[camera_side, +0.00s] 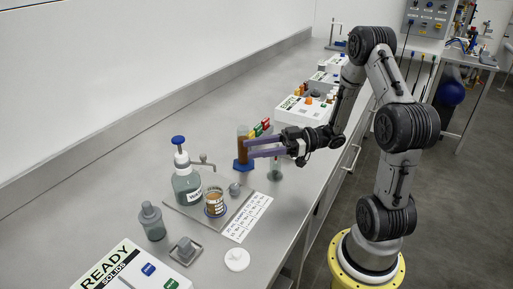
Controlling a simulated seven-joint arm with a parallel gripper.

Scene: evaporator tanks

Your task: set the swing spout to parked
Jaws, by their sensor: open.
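The grey metal spout (203,161) sticks out between the blue-topped bottle (186,183) and my gripper, at the back of a metal plate (184,210). I take it for the swing spout; its mount and exact angle are too small to tell. My gripper (250,149) has purple fingers pointing left, above the bench and to the right of the spout, apart from it. The fingers are open. A brown-filled cylinder (242,139) on a blue base (243,167) shows at the fingertips; I cannot tell whether they touch it.
A jar with brown contents (214,203) stands on the plate beside a printed card (246,217). A grey bottle (152,222), a small grey block (184,249), a white disc (236,260) and the READY box (128,272) lie in front. The EMPTY box (305,108) stands behind. The bench's left side is clear.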

